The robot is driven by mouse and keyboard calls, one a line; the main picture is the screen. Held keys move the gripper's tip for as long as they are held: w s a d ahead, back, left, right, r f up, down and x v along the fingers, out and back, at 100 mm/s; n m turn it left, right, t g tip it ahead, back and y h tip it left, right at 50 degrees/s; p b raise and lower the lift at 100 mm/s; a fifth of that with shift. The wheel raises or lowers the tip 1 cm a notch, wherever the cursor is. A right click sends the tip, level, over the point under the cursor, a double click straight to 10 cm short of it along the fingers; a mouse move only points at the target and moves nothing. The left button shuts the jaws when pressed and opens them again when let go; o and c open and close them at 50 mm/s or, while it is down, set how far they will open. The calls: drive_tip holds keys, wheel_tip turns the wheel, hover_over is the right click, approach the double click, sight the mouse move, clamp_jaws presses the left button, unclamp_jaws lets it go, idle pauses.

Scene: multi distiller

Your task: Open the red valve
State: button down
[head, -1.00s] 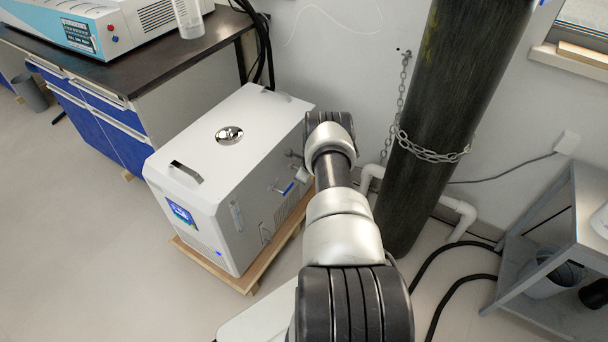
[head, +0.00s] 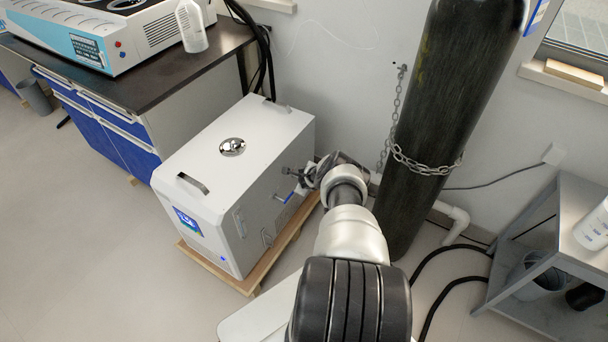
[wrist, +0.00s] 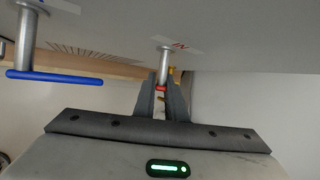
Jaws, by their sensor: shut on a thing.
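The red valve (wrist: 162,88) shows in the wrist view as a small red handle below a silver pipe stub (wrist: 165,58). My gripper (wrist: 161,98) has its two dark fingers closed around this red handle, hiding much of it. In the head view, my gripper (head: 290,173) is at the right side face of the white machine (head: 195,205), and the red handle cannot be made out there. A blue valve handle (wrist: 55,78) is left of the gripper in the wrist view, apart from it. It also shows in the head view (head: 285,198).
The white machine stands on a wooden pallet (head: 243,289). A dark gas cylinder (head: 440,130), chained to the wall, stands close to the right of my arm. A grey shelf (head: 530,230) with black hoses beside it is further right. Open floor lies front left.

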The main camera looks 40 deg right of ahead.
drive_tip(key=shift+a, duration=0.15)
drive_tip(key=c, duration=1.8)
unclamp_jaws()
drive_tip(key=shift+s+r+p, duration=0.1)
drive_tip(key=shift+p, duration=0.25)
drive_tip(key=p+v, duration=1.2)
drive_tip(key=v, duration=0.5)
drive_tip(key=shift+a, duration=0.25)
drive_tip(key=shift+s, duration=0.1)
